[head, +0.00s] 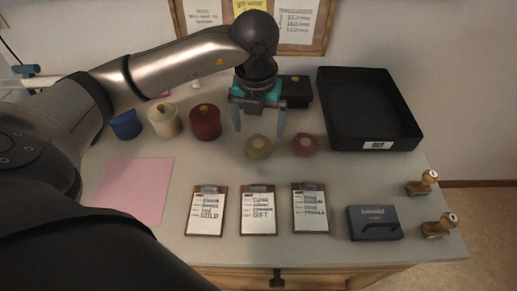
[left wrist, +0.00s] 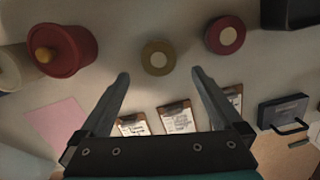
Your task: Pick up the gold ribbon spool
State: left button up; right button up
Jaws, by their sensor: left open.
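The gold ribbon spool (head: 258,147) lies flat on the table, just below my left gripper in the head view. My right gripper is not in view.
A red spool (head: 305,145) lies close to the right of the gold one. A black tray (head: 412,142) is back right. Clipboards (head: 258,210), a dark case (head: 374,222), stamps (head: 438,226) and pink paper (head: 133,190) lie in front.

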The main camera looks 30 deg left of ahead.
aim_at(259, 144)
pick_arm(q)
jog(key=shift+w+f, duration=0.1)
jog(key=shift+f, duration=0.55)
jog(key=shift+a+f, duration=0.1)
jog(key=shift+f, duration=0.35)
jog(key=f, duration=0.1)
jog(key=f+b, duration=0.1)
jog(key=shift+w+a+f, duration=0.15)
jog(key=shift+w+f, duration=0.05)
jog(key=shift+f, duration=0.15)
jog(key=shift+w+f+b, duration=0.1)
jog(key=shift+f+b, duration=0.35)
jog(key=shift+f, duration=0.3)
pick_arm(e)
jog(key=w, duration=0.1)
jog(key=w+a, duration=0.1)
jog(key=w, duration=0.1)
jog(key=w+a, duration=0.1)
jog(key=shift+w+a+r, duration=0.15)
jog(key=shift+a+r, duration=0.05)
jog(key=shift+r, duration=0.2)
pick_arm(q)
jog(key=c, duration=1.2)
jog(key=shift+c, duration=0.2)
